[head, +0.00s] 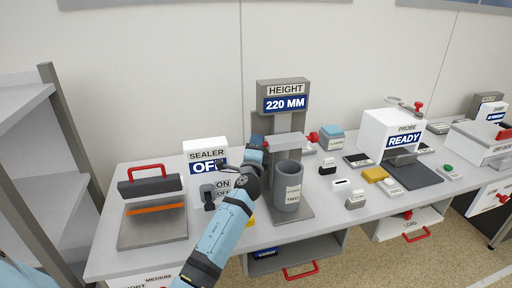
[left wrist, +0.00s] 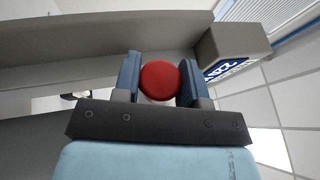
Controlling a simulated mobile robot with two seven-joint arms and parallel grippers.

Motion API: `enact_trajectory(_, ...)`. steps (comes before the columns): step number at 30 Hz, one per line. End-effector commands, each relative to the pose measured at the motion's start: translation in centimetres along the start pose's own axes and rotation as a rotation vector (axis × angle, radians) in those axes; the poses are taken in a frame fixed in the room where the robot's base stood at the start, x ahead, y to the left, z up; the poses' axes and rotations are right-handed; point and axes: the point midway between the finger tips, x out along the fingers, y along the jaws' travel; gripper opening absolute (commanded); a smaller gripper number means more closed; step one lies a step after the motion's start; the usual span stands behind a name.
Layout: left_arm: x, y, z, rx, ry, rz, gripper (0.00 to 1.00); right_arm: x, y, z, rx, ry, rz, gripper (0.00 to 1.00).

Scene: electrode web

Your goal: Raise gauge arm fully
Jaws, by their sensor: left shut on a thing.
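The height gauge has a grey column with a display (head: 284,104) reading "HEIGHT 220 MM". Its grey gauge arm (head: 286,144) sticks out from the column, level with a red knob (head: 313,137) on the right side. My left gripper (head: 257,148) is at the left side of the gauge arm. In the left wrist view a red round knob (left wrist: 160,79) sits between the two blue fingers, and the gripper is shut on it. A grey cylinder (head: 289,188) labelled "TWO" stands upright on the gauge base, below the gauge arm. My right gripper is out of view.
A sealer (head: 152,222) with a red handle is at the left. A white probe unit (head: 390,135) reading "READY" is at the right. Small blocks, including a yellow one (head: 375,174), lie between. An open drawer (head: 295,257) is below the bench front.

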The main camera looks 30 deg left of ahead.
Motion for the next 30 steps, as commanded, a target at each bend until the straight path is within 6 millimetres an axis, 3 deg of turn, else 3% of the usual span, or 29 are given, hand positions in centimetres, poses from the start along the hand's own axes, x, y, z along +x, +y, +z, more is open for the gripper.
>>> enact_trajectory(1, 0.0, 0.0, 0.0, 0.000, 0.000, -0.001, 0.43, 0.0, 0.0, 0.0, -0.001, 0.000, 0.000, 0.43)
enact_trajectory(4, 0.0, 0.0, 0.0, 0.000, 0.000, -0.001, 0.65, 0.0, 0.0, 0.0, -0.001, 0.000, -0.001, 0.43)
enact_trajectory(16, -0.9, 0.1, -0.1, -0.001, 0.001, 0.000, 0.65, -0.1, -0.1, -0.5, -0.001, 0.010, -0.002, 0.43)
enact_trajectory(30, -10.8, 0.3, -0.1, -0.001, 0.001, 0.002, 0.65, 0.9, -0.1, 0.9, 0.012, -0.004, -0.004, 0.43)
